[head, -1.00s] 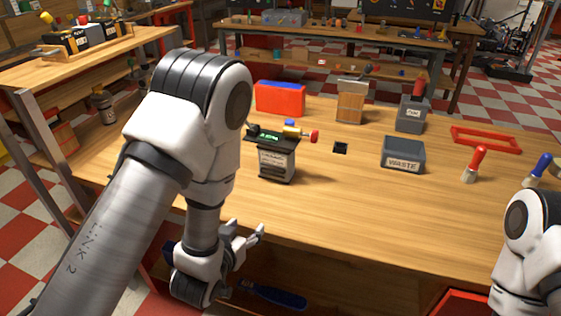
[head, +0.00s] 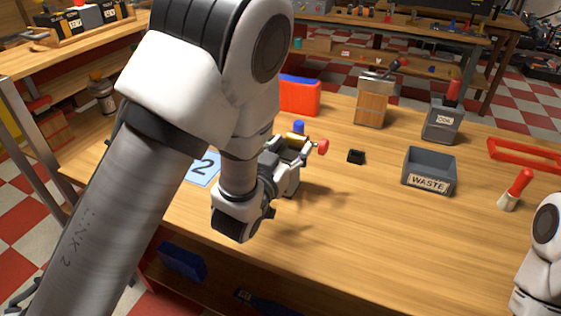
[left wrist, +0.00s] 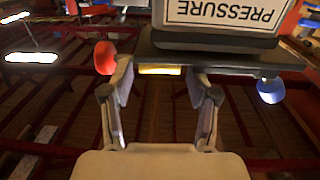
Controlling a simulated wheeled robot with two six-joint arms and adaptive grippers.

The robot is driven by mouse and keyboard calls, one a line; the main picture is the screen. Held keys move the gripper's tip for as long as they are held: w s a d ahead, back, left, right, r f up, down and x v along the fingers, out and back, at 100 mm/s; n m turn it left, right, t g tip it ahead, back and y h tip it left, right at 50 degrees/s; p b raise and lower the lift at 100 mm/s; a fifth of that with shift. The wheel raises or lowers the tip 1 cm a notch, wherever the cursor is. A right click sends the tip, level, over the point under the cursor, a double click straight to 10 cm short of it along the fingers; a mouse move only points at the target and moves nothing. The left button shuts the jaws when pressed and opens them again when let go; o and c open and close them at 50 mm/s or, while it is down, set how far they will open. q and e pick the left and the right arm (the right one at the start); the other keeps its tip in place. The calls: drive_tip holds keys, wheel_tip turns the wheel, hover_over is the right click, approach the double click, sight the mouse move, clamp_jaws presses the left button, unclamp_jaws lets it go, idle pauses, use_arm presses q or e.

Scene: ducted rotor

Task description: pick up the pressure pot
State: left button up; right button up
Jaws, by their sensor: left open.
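The pressure pot (head: 297,138) stands on the wooden workbench, with a brass part, a blue cap and a red knob on top. My left arm and gripper hide much of its body. In the left wrist view its "PRESSURE" label (left wrist: 222,12) appears upside down, above a dark plate with the red knob at left and a blue knob at right. My left gripper (left wrist: 160,78) is open at the pot's top. A yellow piece shows between its fingertips; I cannot tell whether they touch it. My right gripper is out of view; only part of the right arm shows.
A grey WASTE bin (head: 428,186) stands to the right, with a small black square (head: 356,156) between it and the pot. The bench's front area is clear.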

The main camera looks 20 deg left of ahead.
sight(294, 143)
use_arm(q)
drive_tip(key=w, duration=0.4)
drive_tip(key=shift+d+f, duration=0.1)
drive_tip(key=shift+d, duration=0.05)
clamp_jaws()
